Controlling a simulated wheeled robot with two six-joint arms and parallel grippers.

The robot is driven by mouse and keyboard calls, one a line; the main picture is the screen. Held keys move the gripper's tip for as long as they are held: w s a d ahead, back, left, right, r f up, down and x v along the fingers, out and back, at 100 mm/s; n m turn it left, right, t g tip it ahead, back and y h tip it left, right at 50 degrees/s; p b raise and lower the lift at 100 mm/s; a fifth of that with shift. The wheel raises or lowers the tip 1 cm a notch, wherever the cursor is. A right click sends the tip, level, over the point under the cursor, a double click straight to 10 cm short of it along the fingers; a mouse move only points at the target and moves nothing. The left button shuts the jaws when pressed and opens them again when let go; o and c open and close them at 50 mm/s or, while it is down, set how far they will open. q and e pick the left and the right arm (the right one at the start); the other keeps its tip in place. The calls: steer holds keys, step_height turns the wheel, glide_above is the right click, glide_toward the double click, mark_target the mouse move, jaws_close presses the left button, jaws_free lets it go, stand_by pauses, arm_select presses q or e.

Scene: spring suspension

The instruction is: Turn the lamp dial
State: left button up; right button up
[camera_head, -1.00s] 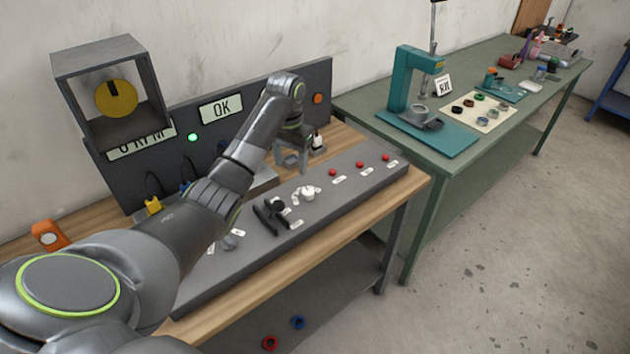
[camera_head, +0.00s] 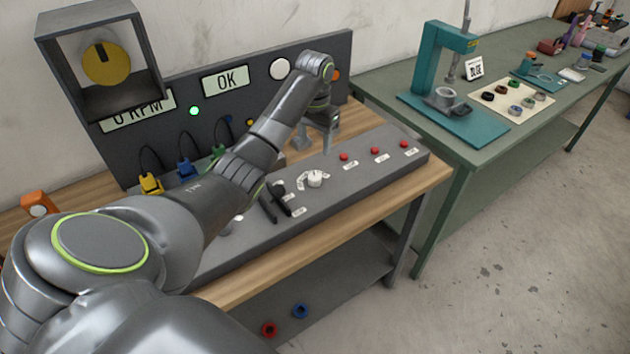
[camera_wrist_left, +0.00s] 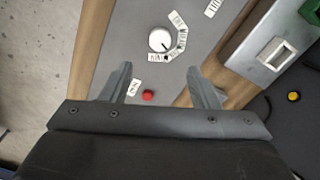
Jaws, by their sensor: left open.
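The white round dial (camera_head: 315,178) sits on the sloped grey control panel (camera_head: 370,166), with small white labels around it. In the left wrist view the dial (camera_wrist_left: 159,40) shows beyond my fingertips, with a dark mark on its rim. My left gripper (camera_head: 314,142) is open and empty. It points down above the panel, to the back of the dial and apart from it. In the left wrist view a red button (camera_wrist_left: 148,95) lies between the fingers of my left gripper (camera_wrist_left: 164,78). My right gripper is not in view.
Black levers (camera_head: 274,202) stand left of the dial, and red buttons (camera_head: 379,152) lie to its right. A green table (camera_head: 480,150) with a teal press (camera_head: 431,60) stands at right.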

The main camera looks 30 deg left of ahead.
arm_select(q)
steer(key=p, duration=0.2)
glide_above(315, 177)
step_height(315, 177, down, 6)
steer(key=shift+r, duration=0.15)
step_height(315, 177, down, 6)
steer(key=shift+f, duration=0.1)
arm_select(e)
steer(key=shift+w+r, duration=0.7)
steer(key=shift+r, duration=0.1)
arm_select(q)
steer(key=c, duration=1)
steer(key=shift+o, duration=0.2)
